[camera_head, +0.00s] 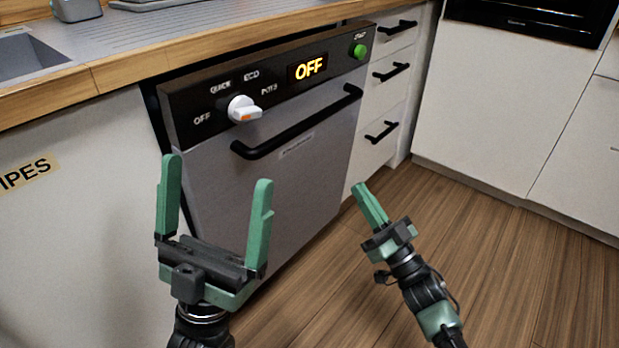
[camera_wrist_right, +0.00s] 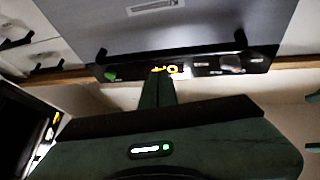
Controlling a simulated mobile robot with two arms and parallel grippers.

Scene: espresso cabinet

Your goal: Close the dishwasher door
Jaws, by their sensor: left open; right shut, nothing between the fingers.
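The dishwasher door (camera_head: 310,185) is grey with a black control panel (camera_head: 275,80) and a long black handle (camera_head: 300,124). It stands almost upright, with its top edge slightly out from the counter and a dark gap along its upper left side. My left gripper (camera_head: 217,172) is open and empty in front of the door's left part, hiding some of its lower left. My right gripper (camera_head: 360,187) is shut and empty, near the door's right edge and below the handle in the picture. In the right wrist view, the door (camera_wrist_right: 170,25) and handle (camera_wrist_right: 170,51) appear upside down beyond the shut fingers (camera_wrist_right: 158,88).
A wooden counter (camera_head: 130,72) with a sink (camera_head: 30,55) runs above the dishwasher. Drawers with black handles (camera_head: 391,72) stand just right of the door. White cabinets (camera_head: 510,110) are at the right. The wooden floor (camera_head: 500,260) at the right is clear.

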